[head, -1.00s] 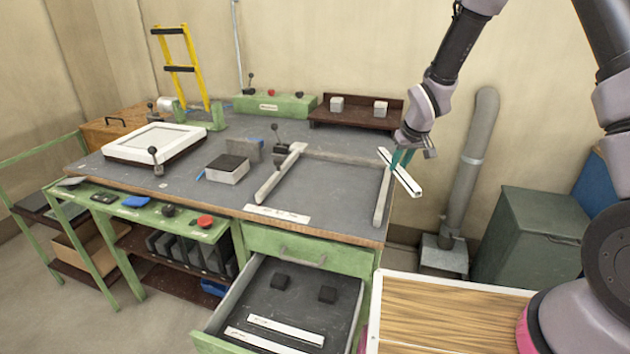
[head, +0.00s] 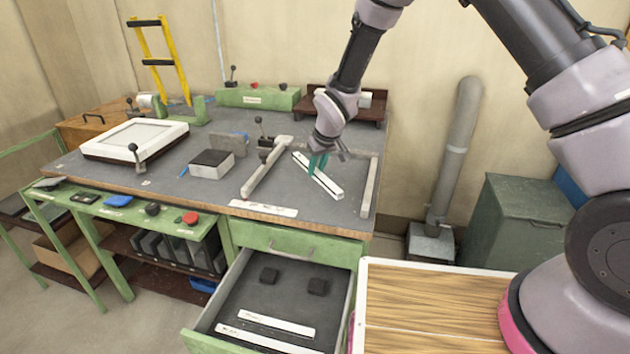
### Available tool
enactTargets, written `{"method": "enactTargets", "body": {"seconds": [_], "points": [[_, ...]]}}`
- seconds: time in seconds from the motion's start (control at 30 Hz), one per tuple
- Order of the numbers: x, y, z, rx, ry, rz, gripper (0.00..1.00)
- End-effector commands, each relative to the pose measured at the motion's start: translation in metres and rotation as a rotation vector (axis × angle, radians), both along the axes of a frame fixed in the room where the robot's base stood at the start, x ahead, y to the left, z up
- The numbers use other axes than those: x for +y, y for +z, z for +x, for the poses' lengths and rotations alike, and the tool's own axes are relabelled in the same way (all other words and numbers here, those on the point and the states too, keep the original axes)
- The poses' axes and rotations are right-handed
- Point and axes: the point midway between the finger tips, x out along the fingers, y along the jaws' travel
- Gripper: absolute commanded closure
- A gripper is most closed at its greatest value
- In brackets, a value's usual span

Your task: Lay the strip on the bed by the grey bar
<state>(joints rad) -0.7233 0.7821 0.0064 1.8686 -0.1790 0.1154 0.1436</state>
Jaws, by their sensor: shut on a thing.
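A white strip with a dark line along it (head: 327,184) is in my gripper (head: 318,166). My gripper has teal fingers and is shut on the strip near its middle. The strip is over the dark bed (head: 300,205), between two light grey bars, lying at a slant. I cannot tell whether it touches the bed. The left grey bar (head: 262,172) slants across the bench under a black clamp lever (head: 262,130). The right grey bar (head: 370,187) stands along the bench's right side. Which bar the task means is not clear from the picture.
A white labelled strip (head: 263,209) lies at the bench's front edge. The open drawer (head: 225,318) below holds two white strips (head: 277,325) and two black blocks. A grey block with a dark top (head: 211,164) and a white-framed panel (head: 136,139) stand left on the bench.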

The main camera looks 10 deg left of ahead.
Motion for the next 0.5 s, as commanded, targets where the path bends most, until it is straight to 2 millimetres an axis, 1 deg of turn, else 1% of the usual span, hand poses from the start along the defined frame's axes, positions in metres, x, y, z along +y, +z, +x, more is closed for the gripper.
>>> {"method": "enactTargets", "body": {"seconds": [0.03, 0.17, 0.37, 0.5], "points": [[0.0, -0.005, 0.0, 0.001, 0.0, -0.001, 1.0], [0.0, -0.013, 0.0, 0.0, 0.0, 0.0, 1.0], [0.0, -0.041, -0.001, 0.002, 0.0, -0.001, 1.0], [0.0, -0.045, 0.0, -0.002, 0.0, 0.001, 1.0]]}}
